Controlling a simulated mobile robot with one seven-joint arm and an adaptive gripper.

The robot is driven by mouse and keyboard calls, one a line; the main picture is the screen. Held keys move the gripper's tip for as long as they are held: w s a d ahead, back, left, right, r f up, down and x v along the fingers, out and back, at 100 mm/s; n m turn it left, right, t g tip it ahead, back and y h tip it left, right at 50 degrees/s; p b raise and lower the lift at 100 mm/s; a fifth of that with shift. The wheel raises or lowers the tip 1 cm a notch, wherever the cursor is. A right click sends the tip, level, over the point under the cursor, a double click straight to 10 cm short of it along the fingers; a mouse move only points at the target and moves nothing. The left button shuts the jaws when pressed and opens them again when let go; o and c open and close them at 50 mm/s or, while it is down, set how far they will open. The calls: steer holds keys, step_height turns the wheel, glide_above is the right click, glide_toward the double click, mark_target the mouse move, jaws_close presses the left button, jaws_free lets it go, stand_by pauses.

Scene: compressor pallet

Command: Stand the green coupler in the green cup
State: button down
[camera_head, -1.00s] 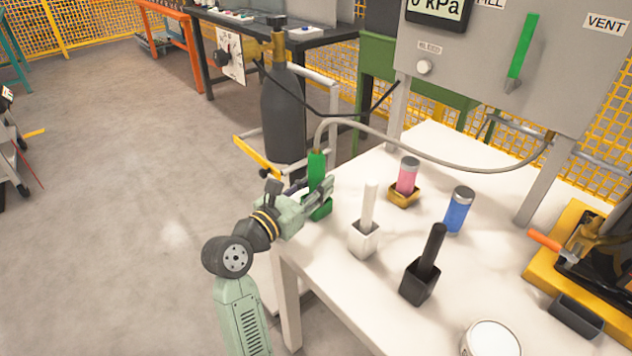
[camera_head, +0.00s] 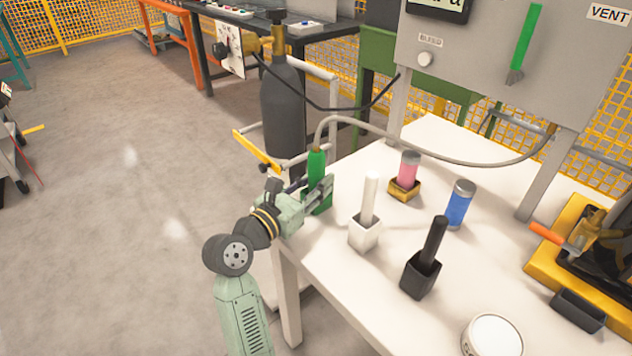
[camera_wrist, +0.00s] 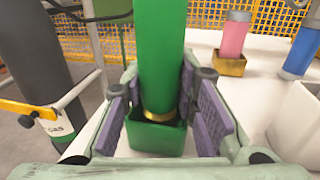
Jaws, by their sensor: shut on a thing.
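The green coupler (camera_head: 317,168) is upright between the fingers of my gripper (camera_head: 322,190), with a grey hose running from its top. The wrist view shows the coupler (camera_wrist: 160,60) close up, with a brass ring near its lower end. My gripper (camera_wrist: 160,105) is shut on it, with purple finger pads on both sides. The green cup (camera_wrist: 155,142) is directly below, at the table's left corner. The lower end of the coupler is at the cup's mouth; I cannot tell how deep it sits. In the head view the fingers partly hide the cup.
To the right stand a white cup (camera_head: 364,234) with a white rod, a black cup (camera_head: 420,277) with a black rod, a pink cylinder (camera_head: 408,170) in a yellow cup and a blue cylinder (camera_head: 460,203). A dark gas bottle (camera_head: 283,110) stands behind.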

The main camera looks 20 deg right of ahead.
steer(key=shift+f, duration=0.1)
steer(key=c, duration=1.2)
jaws_free()
steer(key=shift+a, duration=0.1)
steer(key=v, duration=1.2)
